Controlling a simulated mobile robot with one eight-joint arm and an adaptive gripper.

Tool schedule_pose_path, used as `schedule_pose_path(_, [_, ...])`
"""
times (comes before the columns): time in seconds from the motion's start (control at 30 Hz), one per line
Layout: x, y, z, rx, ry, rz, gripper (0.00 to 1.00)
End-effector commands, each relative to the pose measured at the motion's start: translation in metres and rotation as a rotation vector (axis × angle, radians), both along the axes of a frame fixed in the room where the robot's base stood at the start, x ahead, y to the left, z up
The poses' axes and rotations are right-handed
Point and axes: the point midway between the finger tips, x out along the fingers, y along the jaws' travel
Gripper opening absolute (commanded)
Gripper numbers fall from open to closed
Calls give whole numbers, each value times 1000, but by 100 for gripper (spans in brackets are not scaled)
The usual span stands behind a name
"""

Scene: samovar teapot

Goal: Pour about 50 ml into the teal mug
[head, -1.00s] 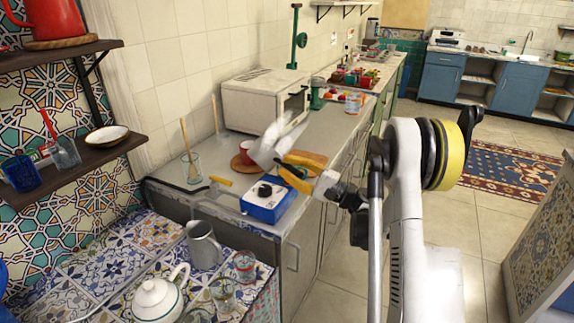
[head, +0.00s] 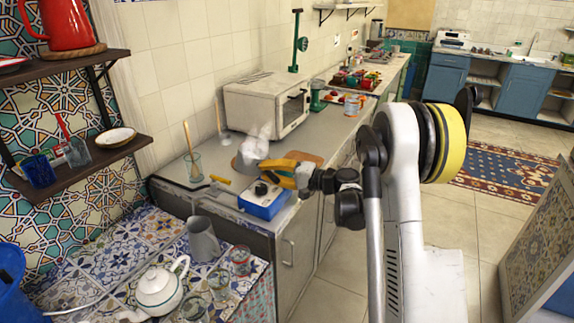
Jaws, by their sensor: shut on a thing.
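My gripper (head: 288,172), with yellow fingers, is over the counter above the blue device. It is shut on a pale grey vessel (head: 251,154), which is small and blurred in the head view. White vapour shows above the vessel. I cannot make out a teal mug; anything behind the vessel is hidden. I cannot tell whether liquid is coming out.
The blue device (head: 264,201) with a dark knob is just below my gripper. A glass with a wooden stick (head: 194,168) and a white oven (head: 265,103) stand on the counter. A grey pitcher (head: 203,239), white teapot (head: 159,290) and glasses (head: 241,260) stand on the tiled surface.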

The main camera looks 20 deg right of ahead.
Motion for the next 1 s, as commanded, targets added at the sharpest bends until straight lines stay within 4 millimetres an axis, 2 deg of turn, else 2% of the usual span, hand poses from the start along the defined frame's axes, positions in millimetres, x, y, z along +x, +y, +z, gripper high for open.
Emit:
schedule_pose_path(0.2, [6, 9, -6, -103, -4, -1, 0])
schedule_pose_path(1.0, [6, 8, -6, -103, -4, -1, 0])
